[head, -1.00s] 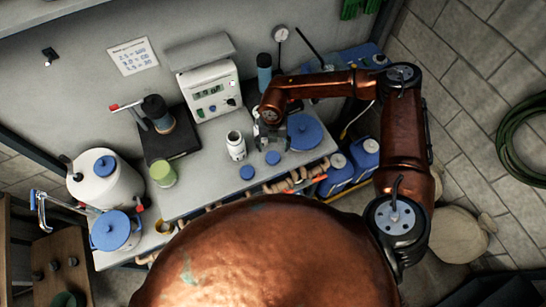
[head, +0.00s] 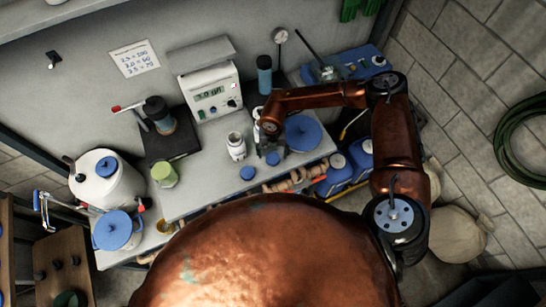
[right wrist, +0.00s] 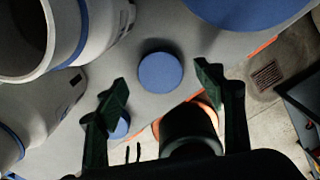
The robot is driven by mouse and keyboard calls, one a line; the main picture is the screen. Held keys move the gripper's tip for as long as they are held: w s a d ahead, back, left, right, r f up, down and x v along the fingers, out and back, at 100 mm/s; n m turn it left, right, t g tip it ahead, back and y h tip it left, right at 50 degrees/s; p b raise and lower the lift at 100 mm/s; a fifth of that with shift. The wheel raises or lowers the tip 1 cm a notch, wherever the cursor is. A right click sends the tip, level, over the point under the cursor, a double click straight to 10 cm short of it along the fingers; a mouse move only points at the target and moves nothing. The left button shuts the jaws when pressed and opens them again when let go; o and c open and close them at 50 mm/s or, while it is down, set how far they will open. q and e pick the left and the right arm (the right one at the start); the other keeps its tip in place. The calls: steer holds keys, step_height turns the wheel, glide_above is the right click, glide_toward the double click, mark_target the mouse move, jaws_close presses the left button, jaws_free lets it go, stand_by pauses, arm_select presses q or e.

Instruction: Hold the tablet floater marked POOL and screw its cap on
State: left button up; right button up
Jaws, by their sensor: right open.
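A white floater body (head: 236,147) with an open top stands upright on the counter; its marking is too small to read. A second white body (head: 257,116) stands behind my right wrist, partly hidden; its open mouth and blue band show large in the right wrist view (right wrist: 68,40). One blue cap (head: 273,159) lies flat on the counter and appears between my fingertips in the right wrist view (right wrist: 160,72). Another blue cap (head: 247,173) lies to its left. My right gripper (head: 272,149) is open and empty, close above the first cap. My left gripper is out of view.
A large blue lid (head: 304,132) lies just right of my right gripper. A meter with a display (head: 210,92), a dark stand (head: 168,145) and a green-lidded jar (head: 164,174) are at the left and back. The counter's front edge is close to the caps.

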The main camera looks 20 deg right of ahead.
steer(key=shift+f, duration=1.25)
steer(key=shift+c, duration=0.3)
steer(key=c, duration=0.9)
steer(key=shift+r, duration=0.1)
steer(key=shift+r, duration=0.55)
steer(key=s+a+r+b, duration=0.1)
steer(key=s+r, duration=0.3)
steer(key=s+a+r+b, duration=0.2)
steer(key=s+r, duration=0.2)
steer(key=s+a+r+b, duration=0.1)
steer(key=s+a+r, duration=0.1)
steer(key=s, duration=0.3)
steer(key=shift+s+r+b, duration=0.1)
steer(key=shift+r+b, duration=0.2)
steer(key=shift+r, duration=0.6)
